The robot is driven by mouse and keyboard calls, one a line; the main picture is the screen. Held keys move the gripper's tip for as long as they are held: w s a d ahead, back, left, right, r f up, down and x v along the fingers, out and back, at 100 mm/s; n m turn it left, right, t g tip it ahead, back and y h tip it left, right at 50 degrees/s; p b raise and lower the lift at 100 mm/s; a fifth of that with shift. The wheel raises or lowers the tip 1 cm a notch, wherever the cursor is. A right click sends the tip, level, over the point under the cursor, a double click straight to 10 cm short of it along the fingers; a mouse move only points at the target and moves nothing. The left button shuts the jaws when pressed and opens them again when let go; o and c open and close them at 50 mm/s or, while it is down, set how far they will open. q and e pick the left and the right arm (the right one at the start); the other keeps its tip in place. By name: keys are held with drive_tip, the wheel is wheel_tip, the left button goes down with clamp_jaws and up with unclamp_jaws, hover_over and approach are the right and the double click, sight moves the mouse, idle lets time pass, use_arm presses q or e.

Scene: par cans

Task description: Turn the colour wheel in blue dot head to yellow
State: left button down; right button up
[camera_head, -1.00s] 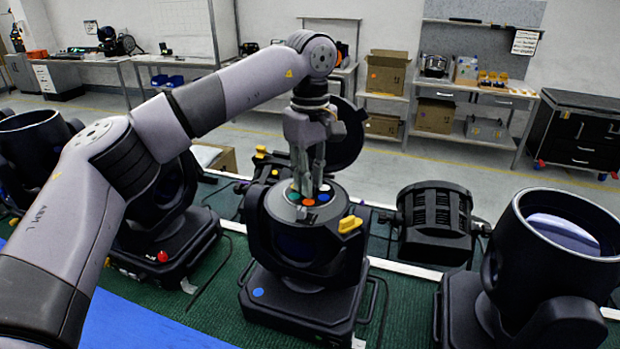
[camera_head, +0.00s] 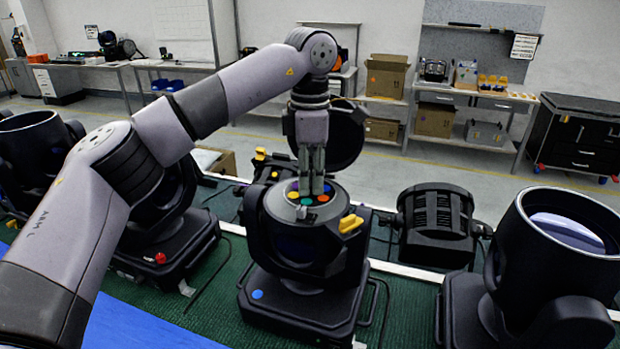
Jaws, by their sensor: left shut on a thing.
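The blue dot head (camera_head: 300,240) stands in the middle of the green bench top, with a blue dot (camera_head: 257,294) on the front of its base. Its lid (camera_head: 345,133) stands open at the back. What lies between the fingertips is too small to tell. My right gripper is not in view.
A yellow latch (camera_head: 350,223) sticks out at the head's right rim. A red dot head (camera_head: 160,230) stands to the left, a wide can (camera_head: 545,250) to the right, and a black finned lamp (camera_head: 435,220) behind right. A blue mat (camera_head: 150,320) lies in front.

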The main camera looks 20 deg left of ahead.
use_arm(q)
drive_tip(key=n+b, duration=0.1)
drive_tip(key=n, duration=0.4)
drive_tip(key=shift+n, duration=0.3)
drive_tip(key=shift+n+b, duration=0.35)
drive_tip(key=shift+n, duration=1.85)
drive_tip(key=c, duration=1.5)
unclamp_jaws()
drive_tip(key=shift+o, duration=0.2)
drive_tip(key=shift+r, duration=0.1)
wheel_tip(320, 180, up, 12)
